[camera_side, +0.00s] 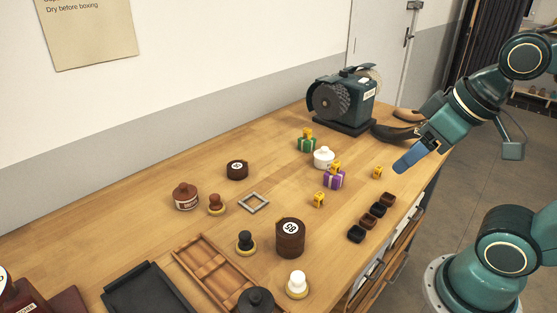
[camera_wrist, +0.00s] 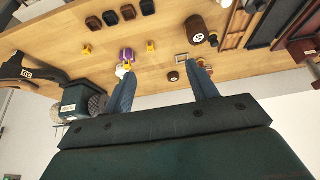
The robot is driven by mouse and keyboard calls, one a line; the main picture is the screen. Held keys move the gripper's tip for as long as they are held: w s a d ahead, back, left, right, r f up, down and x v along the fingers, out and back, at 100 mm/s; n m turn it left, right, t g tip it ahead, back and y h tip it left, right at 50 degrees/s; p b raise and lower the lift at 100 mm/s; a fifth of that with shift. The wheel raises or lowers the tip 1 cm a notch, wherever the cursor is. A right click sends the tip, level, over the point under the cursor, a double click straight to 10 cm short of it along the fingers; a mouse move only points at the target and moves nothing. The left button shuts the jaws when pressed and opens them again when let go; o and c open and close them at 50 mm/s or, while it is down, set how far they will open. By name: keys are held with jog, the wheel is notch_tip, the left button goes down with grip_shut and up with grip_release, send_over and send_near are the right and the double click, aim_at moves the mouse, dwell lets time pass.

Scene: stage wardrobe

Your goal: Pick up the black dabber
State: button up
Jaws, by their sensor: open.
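The black dabber (camera_side: 246,240) stands upright on the wooden bench in the side view, a dark knob with a yellow ring at its base. It is left of a brown labelled canister. In the wrist view the black dabber (camera_wrist: 213,40) is small, beside the same canister. My gripper (camera_side: 403,165) is above the right end of the bench, far from the dabber. In the wrist view my gripper (camera_wrist: 163,74) has its two blue fingers wide apart with nothing held between them.
The brown canister (camera_side: 290,240) is close to the dabber. A brown dabber (camera_side: 216,204), a white dabber (camera_side: 297,284) and a wooden tray (camera_side: 197,266) are also near. Small gift boxes, dark cups and a grinder (camera_side: 343,100) stand toward the right. Bare wood separates many items.

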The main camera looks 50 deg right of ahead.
jog(key=shift+w, duration=0.1)
jog(key=n+g+y, duration=0.1)
jog(key=n+g, duration=0.4)
jog(key=n, duration=1.1)
send_over(245, 234)
jog(key=d, duration=0.1)
notch_tip(245, 234, down, 10)
jog(key=shift+a+f, duration=0.15)
jog(key=shift+f, duration=2.1)
jog(key=shift+a+f, duration=0.1)
jog(key=shift+f, duration=2.1)
jog(key=shift+a+f, duration=0.15)
jog(key=shift+f, duration=1.15)
jog(key=shift+a+f, duration=0.15)
jog(key=shift+f, duration=1.15)
